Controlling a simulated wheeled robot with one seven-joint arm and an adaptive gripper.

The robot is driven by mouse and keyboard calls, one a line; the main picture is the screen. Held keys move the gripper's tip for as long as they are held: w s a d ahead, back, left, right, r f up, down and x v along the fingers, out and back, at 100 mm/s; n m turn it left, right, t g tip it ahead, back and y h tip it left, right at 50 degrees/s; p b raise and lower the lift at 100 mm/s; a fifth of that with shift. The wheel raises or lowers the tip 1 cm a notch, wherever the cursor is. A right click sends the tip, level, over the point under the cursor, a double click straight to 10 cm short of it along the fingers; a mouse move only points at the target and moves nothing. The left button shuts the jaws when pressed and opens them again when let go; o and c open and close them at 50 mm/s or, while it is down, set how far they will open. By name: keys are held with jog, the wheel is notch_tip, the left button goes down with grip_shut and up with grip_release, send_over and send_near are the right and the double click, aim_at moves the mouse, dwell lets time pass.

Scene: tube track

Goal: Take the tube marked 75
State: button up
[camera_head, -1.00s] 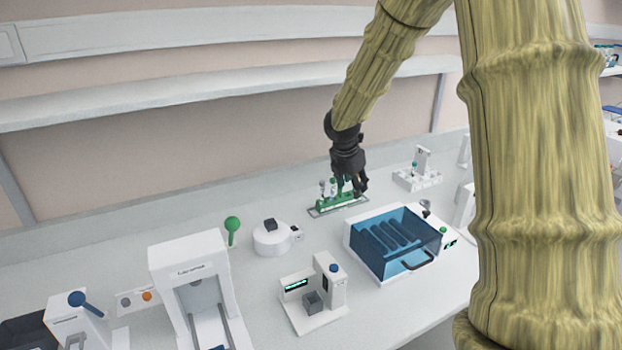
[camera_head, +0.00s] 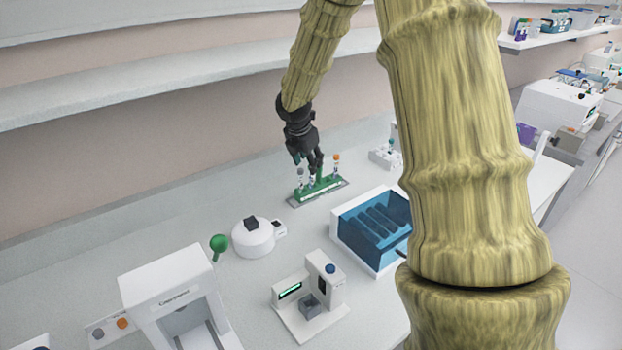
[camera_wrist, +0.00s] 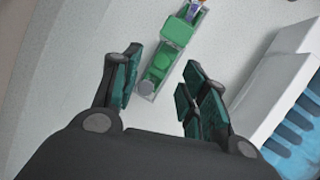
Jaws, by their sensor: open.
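A green tube rack (camera_head: 327,187) stands on the bench on a flat grey plate. A grey-capped tube (camera_head: 300,173) is at its left end and an orange-capped tube (camera_head: 336,158) at its right end. No number is readable, so I cannot tell which tube is marked 75. My gripper (camera_head: 307,163) is open above the left to middle part of the rack, partly hiding what stands there. In the wrist view the fingers (camera_wrist: 160,68) are apart, with the rack (camera_wrist: 163,60) below and ahead and a grey round top (camera_wrist: 146,88) between them.
A blue-lidded box (camera_head: 372,228) stands in front and to the right of the rack; its white side is close to the right finger in the wrist view. A round white device (camera_head: 253,240) and a green knob (camera_head: 219,243) are at front left. A white holder (camera_head: 385,157) stands behind right.

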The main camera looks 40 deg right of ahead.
aim_at(311, 180)
jog(key=shift+d+p+x, duration=0.2)
jog(key=shift+p+x, duration=0.25)
jog(key=shift+x, duration=1.6)
jog(key=shift+r, duration=0.1)
jog(key=shift+s, duration=0.1)
jog(key=c, duration=0.9)
